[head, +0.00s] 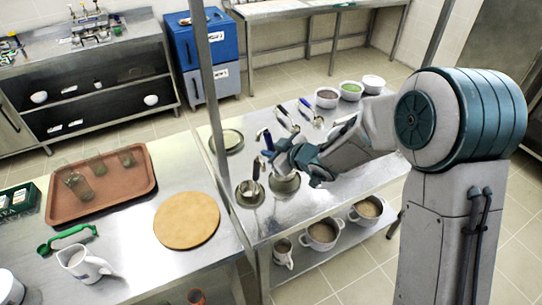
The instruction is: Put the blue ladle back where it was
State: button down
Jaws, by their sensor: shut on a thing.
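My gripper (272,157) is low over the right steel counter, seen from behind and partly hidden by its own body. It is shut on the blue ladle (267,139), whose blue handle sticks up beside the jaws. The lower part of this ladle is hard to make out. Another ladle with a dark handle (257,167) stands just left of the gripper, its metal bowl over a round steel dish (243,198). A second round dish (286,184) lies just below the gripper.
Two more utensils (284,118) (306,110) lie farther back on this counter. White pots of food (326,97) stand at its far end. A thin post (206,90) rises at the counter's left edge. The left counter holds a brown tray (62,205) and round board (187,219).

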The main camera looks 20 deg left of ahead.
jog(key=shift+f, duration=1.15)
jog(key=shift+f, duration=0.1)
jog(key=shift+f, duration=0.15)
jog(key=c, duration=1.4)
grip_release()
jog(key=shift+r, duration=0.3)
jog(key=v, duration=1.2)
jog(key=shift+w+b, duration=0.1)
jog(key=shift+b, duration=0.3)
